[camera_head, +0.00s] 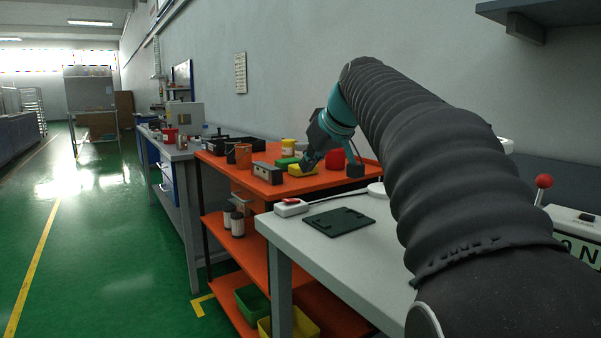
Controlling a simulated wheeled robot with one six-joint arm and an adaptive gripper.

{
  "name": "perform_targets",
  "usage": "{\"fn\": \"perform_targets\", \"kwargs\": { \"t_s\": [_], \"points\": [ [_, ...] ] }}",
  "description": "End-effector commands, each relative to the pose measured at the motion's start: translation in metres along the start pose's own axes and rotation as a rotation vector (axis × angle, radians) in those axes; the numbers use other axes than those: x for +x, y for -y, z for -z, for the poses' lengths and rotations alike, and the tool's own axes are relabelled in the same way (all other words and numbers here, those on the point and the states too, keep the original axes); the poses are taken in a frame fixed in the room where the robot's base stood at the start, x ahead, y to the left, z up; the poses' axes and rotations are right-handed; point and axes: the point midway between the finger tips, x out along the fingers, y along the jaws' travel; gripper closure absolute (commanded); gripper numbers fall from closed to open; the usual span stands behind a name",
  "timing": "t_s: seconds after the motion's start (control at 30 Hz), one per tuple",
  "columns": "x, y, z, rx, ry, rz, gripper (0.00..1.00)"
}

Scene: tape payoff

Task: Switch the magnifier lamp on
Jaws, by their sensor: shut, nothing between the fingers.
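A small white switch box (291,208) with a red rocker on top sits at the left corner of the light grey table (350,261). A cord runs from it toward a white round piece (376,189), perhaps the magnifier lamp's base, partly hidden behind my arm. A white edge (506,145) shows to the right of my arm and may be part of the lamp's head. I cannot tell if the lamp is lit. My gripper (307,166) is small and dark in the view, shut and empty, pointing down. In the picture it appears above and beyond the switch box, apart from it.
A dark green plate (339,221) lies beside the switch box. An orange shelf cart (222,166) behind holds several tins, blocks and a red round item (335,158). A red-knobbed lever (543,181) stands at the right. Green floor at left is open.

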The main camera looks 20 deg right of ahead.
Motion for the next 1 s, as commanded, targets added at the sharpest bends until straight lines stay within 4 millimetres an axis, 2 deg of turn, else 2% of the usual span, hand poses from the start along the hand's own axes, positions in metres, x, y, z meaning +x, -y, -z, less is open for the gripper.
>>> {"fn": "perform_targets", "kwargs": {
  "t_s": [0.03, 0.2, 0.4, 1.0],
  "points": [
    [-0.011, -0.002, 0.000, 0.001, -0.002, -0.004, 1.00],
    [-0.039, -0.006, -0.001, 0.001, -0.001, -0.002, 1.00],
    [-0.056, -0.008, -0.001, 0.001, 0.000, 0.000, 1.00],
    [-0.059, -0.008, -0.001, 0.000, 0.001, 0.001, 1.00]
  ]
}}
